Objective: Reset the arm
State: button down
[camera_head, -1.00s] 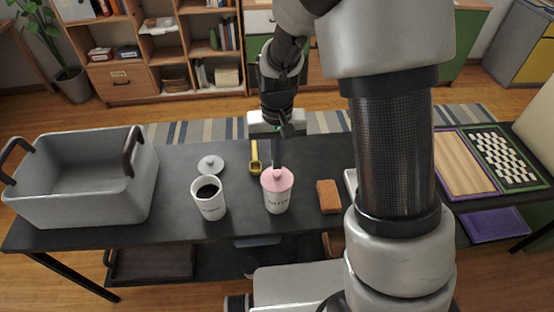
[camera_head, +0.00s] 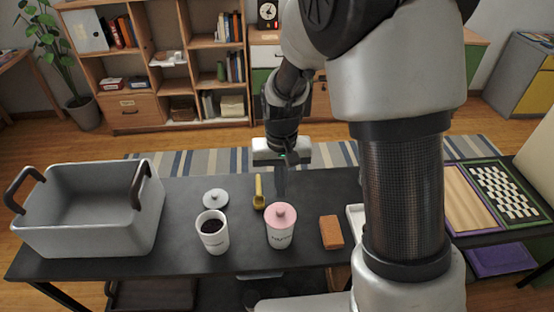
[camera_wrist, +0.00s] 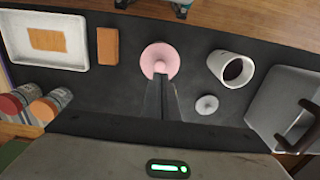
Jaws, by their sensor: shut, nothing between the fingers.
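My gripper (camera_head: 281,182) is shut and empty. In the head view it hangs fingers-down over the dark table (camera_head: 330,190), behind the pink-lidded canister (camera_head: 281,236). In the wrist view the closed fingers (camera_wrist: 161,82) point toward the pink lid (camera_wrist: 160,60) and overlap its edge; the gap between them cannot be told.
A grey basket (camera_head: 100,240) stands left, a chessboard (camera_head: 505,193) right. A shelf (camera_head: 150,118) stands behind.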

jog(key=s+d+r+t+p, duration=0.1)
jog(key=s+d+r, duration=0.15)
jog(key=r, duration=0.55)
jog(key=s+d+r+t+p, duration=0.15)
jog(key=s+r, duration=0.25)
jog(key=r, duration=0.5)
jog(key=s+d+r+t, duration=0.3)
jog(key=s+d+r, duration=0.1)
jog(key=s+r, duration=0.4)
jog(key=shift+s+d+r+p, duration=0.25)
jog(key=shift+s+p, duration=0.2)
jog(key=shift+s, duration=0.7)
